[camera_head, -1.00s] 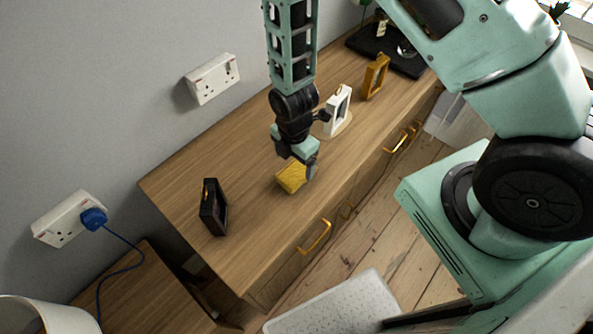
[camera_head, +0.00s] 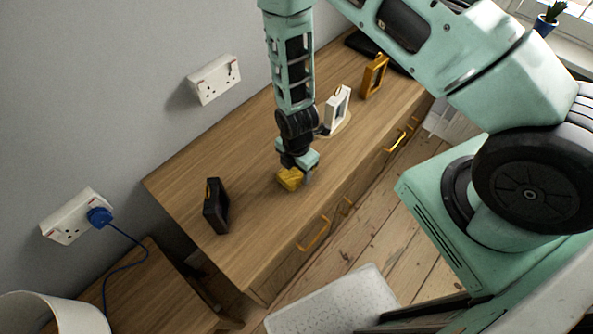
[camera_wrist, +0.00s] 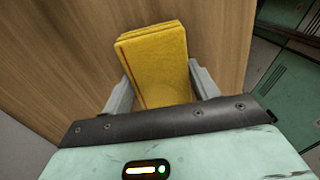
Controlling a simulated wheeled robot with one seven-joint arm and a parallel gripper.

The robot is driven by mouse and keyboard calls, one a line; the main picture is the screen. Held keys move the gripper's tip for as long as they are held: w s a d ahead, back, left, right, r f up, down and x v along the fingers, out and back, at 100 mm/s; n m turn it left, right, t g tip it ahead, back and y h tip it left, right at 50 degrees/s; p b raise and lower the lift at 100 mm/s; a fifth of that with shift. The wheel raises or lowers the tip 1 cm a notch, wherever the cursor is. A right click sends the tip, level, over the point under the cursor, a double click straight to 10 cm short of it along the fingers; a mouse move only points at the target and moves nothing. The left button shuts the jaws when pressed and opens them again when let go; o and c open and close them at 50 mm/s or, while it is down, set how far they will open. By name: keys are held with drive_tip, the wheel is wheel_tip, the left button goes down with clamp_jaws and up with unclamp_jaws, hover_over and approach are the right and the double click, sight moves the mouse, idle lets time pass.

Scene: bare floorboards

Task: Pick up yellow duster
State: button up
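The yellow duster (camera_head: 290,179), a folded block of cloth with a thin red line near one edge, lies on the wooden cabinet top. It also shows in the wrist view (camera_wrist: 158,62), between the two grey fingers. My gripper (camera_head: 296,175) points down over the duster, low at the cabinet top. In the wrist view my gripper (camera_wrist: 160,85) has its fingers spread, one on each side of the duster and very close to its edges. I cannot tell whether they touch it. The duster's near end is hidden by the gripper body.
A black frame (camera_head: 216,206) stands to the left on the wooden cabinet (camera_head: 245,235). A white frame (camera_head: 337,109) and an orange frame (camera_head: 374,76) stand behind the gripper. Wall sockets (camera_head: 214,79) are at the back. The cabinet top between black frame and duster is clear.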

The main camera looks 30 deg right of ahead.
sight(296, 169)
drive_tip(key=shift+c, duration=1.3)
drive_tip(key=shift+r, duration=0.1)
wheel_tip(296, 169, up, 10)
drive_tip(key=b, duration=0.2)
drive_tip(key=shift+b, duration=0.4)
drive_tip(key=shift+o, duration=0.4)
drive_tip(key=shift+d, duration=0.1)
